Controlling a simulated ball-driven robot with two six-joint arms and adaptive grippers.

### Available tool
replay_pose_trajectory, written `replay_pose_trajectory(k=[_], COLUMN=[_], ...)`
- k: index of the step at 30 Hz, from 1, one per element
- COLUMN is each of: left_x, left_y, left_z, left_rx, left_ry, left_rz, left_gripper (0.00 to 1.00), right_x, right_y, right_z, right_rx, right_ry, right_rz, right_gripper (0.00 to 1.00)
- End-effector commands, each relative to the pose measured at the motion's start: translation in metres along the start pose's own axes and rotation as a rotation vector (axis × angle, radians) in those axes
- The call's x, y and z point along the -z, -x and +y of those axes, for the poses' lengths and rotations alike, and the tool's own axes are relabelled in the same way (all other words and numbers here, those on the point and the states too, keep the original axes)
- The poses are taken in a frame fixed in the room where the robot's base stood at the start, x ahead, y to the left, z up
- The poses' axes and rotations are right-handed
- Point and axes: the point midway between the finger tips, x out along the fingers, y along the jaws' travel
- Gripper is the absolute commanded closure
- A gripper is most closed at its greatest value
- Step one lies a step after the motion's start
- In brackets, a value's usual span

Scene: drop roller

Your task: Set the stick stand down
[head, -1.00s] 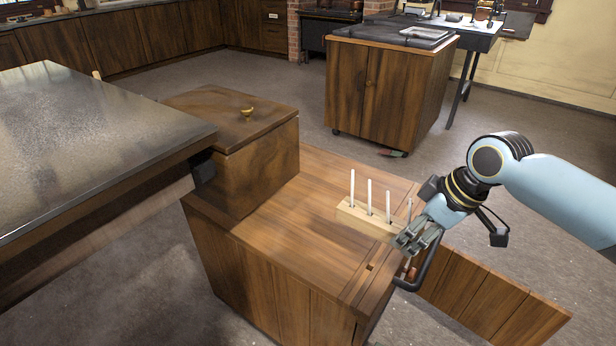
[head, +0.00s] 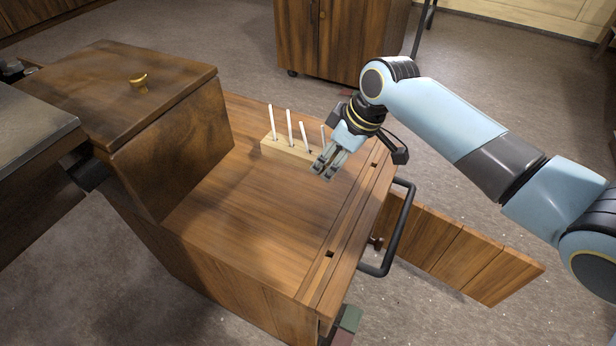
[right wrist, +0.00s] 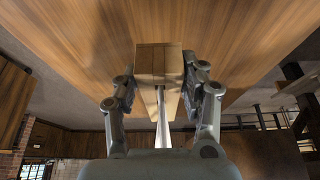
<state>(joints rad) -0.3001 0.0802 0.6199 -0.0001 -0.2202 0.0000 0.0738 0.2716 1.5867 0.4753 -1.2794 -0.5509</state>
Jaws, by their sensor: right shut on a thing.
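The stick stand is a pale wooden block (head: 285,149) with several thin white sticks standing up from it. It is at the far part of the brown wooden bench top (head: 255,215). My right gripper (head: 323,172) is shut on the near right end of the stand. In the right wrist view the block (right wrist: 158,62) sits between both fingers (right wrist: 160,92), with a white stick (right wrist: 162,122) along it. The block looks on or just above the bench top; I cannot tell whether it touches. My left gripper is not in view.
A wooden box with a brass-knobbed lid (head: 135,90) stands on the left of the bench. A dark handle (head: 397,235) sticks out at the bench's right edge, beside an open wooden door panel (head: 455,250). The bench middle is clear.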

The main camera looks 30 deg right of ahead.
Motion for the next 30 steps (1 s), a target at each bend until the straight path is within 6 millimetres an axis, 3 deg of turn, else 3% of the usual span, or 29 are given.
replay_pose_trajectory(k=[3,7,17,28,29,30], left_x=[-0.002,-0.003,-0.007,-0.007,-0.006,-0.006], left_y=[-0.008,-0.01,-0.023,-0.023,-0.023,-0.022], left_z=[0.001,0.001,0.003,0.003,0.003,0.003], left_rx=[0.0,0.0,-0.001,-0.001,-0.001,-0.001], left_ry=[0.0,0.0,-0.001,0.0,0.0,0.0], left_rz=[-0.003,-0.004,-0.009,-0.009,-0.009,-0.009], left_gripper=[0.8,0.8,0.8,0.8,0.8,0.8], right_x=[0.015,0.022,0.007,0.006,0.006,0.006], right_y=[-0.022,-0.031,-0.068,-0.071,-0.071,-0.071], right_z=[-0.006,-0.009,-0.009,-0.009,-0.009,-0.009], right_rx=[0.001,-0.001,0.0,-0.002,-0.001,-0.001], right_ry=[-0.001,0.001,0.001,0.001,0.001,0.001], right_rz=[0.002,0.001,-0.001,0.0,-0.001,-0.001], right_gripper=[1.0,1.0,1.0,1.0,0.56,0.51])
